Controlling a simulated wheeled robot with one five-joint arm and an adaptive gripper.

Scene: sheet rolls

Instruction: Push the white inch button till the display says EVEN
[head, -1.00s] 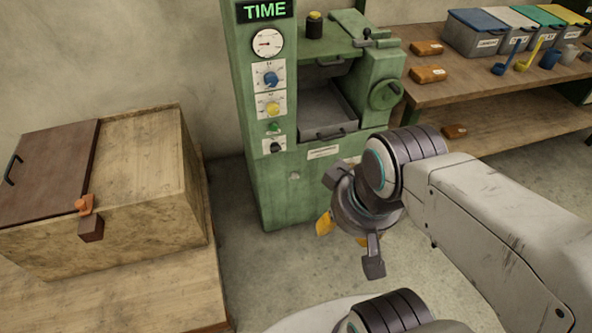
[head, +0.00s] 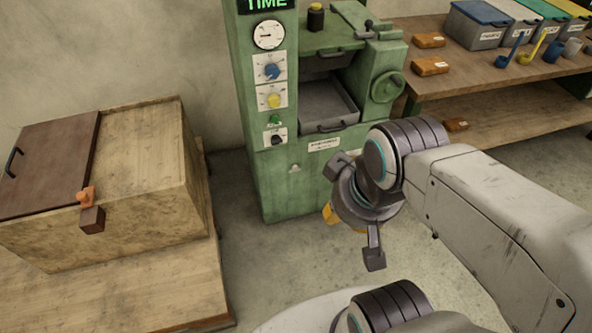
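The green machine (head: 262,190) stands in the middle of the head view. Its display (head: 265,4) is cut by the top edge and shows green letters reading TIME. A small pale knob or button (head: 295,168) sits low on the machine's front; I cannot tell for sure that it is the white inch button. My gripper (head: 335,212) is in front of the machine's lower right, apart from the panel in the picture.
The panel has a gauge (head: 268,35), a blue knob (head: 271,70), a yellow knob (head: 274,101) and a black knob (head: 276,140). A wooden box (head: 150,170) stands left. A bench (head: 470,85) with bins is at right. Floor shows between box and machine.

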